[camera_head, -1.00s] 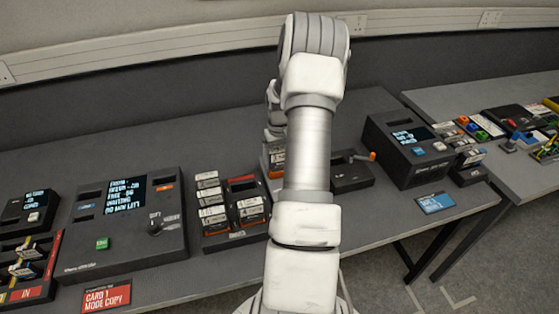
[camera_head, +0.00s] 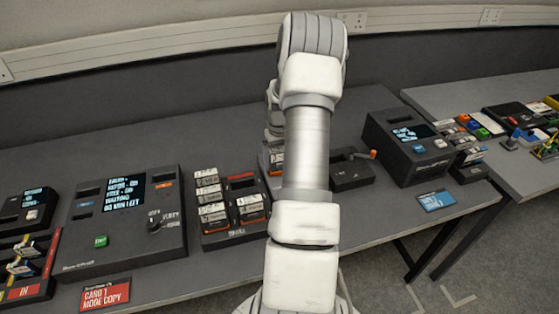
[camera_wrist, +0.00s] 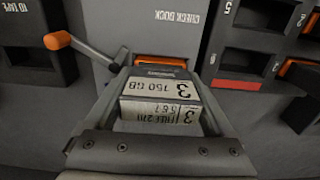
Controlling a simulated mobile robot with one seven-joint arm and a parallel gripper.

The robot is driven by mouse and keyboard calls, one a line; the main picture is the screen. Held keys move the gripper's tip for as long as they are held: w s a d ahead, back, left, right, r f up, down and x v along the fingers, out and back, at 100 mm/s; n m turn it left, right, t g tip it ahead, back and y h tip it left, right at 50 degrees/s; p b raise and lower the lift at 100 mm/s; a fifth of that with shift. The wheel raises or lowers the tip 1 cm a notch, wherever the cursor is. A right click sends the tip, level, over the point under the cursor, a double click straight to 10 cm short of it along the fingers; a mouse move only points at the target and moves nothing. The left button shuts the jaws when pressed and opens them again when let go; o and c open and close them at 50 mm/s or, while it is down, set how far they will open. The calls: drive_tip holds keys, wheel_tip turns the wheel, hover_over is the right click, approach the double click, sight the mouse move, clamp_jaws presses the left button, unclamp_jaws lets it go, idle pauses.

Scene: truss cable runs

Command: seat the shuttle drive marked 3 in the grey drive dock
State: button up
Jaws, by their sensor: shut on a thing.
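The shuttle drive marked 3 (camera_wrist: 158,86), with a white "150 GB" label and an orange end, is between the fingers of my gripper (camera_wrist: 160,78) in the wrist view. My gripper is shut on it. The drive's orange end is at the far side, against or just above the grey panel lettered "CHECK DOCK" (camera_wrist: 172,16), the grey drive dock. The drive hides the dock's slot, so I cannot tell how deep it sits. In the head view my arm hides my gripper and most of the dock.
A rack of labelled drives (camera_head: 230,205) stands left of my arm. A dark box with an orange lever (camera_head: 352,170) stands right of it, and a console with a screen (camera_head: 410,145) further right. A larger console (camera_head: 122,225) is at left. The table's back strip is clear.

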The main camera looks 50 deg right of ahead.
drive_tip(key=shift+f+b, duration=0.3)
drive_tip(key=shift+f, duration=0.15)
drive_tip(key=o, duration=1.5)
drive_tip(key=shift+r, duration=0.1)
drive_tip(key=shift+r+p, duration=2.35)
drive_tip(key=shift+r, duration=1.35)
